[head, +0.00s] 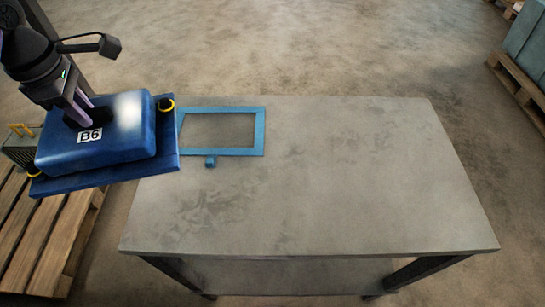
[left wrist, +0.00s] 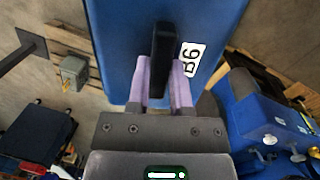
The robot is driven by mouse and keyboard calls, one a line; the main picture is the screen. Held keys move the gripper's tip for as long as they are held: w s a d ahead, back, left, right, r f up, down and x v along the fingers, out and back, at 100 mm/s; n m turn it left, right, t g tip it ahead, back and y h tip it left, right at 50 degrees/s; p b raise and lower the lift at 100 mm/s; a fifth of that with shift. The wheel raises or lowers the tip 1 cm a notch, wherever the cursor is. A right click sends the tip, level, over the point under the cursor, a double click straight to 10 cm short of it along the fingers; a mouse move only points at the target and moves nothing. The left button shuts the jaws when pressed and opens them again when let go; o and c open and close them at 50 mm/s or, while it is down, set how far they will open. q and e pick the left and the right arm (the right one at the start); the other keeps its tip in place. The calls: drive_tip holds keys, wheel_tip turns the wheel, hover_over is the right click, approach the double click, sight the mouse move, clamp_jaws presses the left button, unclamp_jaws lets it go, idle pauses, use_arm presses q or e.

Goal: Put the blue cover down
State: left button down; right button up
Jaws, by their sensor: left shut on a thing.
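The blue cover (head: 118,132), labelled B6, hangs from my left gripper (head: 80,110) at the left of the head view. The gripper's fingers are shut on the black handle on its top. The cover overlaps the table's left back corner in the picture and appears raised above it. The left wrist view shows the cover (left wrist: 120,40) and the handle (left wrist: 162,60) between the two pale purple fingers (left wrist: 165,85). A blue rectangular frame outline (head: 260,133) lies on the table (head: 330,190), partly hidden behind the cover. My right gripper is out of view.
A small blue block (head: 210,162) sits at the outline's front edge. The rest of the tabletop is bare. A wooden pallet (head: 35,245) is on the floor at left, and another loaded pallet (head: 515,85) is at the far right. The left wrist view shows a blue machine (left wrist: 265,115) at right.

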sight(138, 130)
use_arm(q)
drive_tip(key=shift+a+f+n, duration=0.15)
drive_tip(key=shift+a+n, duration=0.55)
drive_tip(key=shift+d+f, duration=0.15)
drive_tip(key=shift+d, duration=0.6)
drive_tip(key=d+f+m+p, duration=0.1)
drive_tip(key=d, duration=0.1)
drive_tip(key=d+f+p, duration=0.1)
drive_tip(key=d+p, duration=0.1)
drive_tip(key=d, duration=0.1)
drive_tip(key=s+d+f+m+p, duration=0.1)
drive_tip(key=d, duration=0.2)
drive_tip(key=shift+s+d+m+g+p, duration=0.1)
drive_tip(key=shift+d+m+g+p, duration=0.2)
drive_tip(key=shift+g, duration=0.1)
drive_tip(key=s+d+f+m+p, duration=0.2)
drive_tip(key=s+d+p, duration=0.1)
drive_tip(key=d, duration=0.5)
wheel_tip(138, 130, down, 10)
drive_tip(key=b, duration=0.1)
drive_tip(key=shift+s+a+g+b, duration=0.15)
drive_tip(key=shift+a+g+b, duration=0.15)
drive_tip(key=shift+b, duration=0.1)
drive_tip(key=shift+f, duration=0.2)
drive_tip(key=c, duration=0.5)
unclamp_jaws()
drive_tip(key=shift+c, duration=0.2)
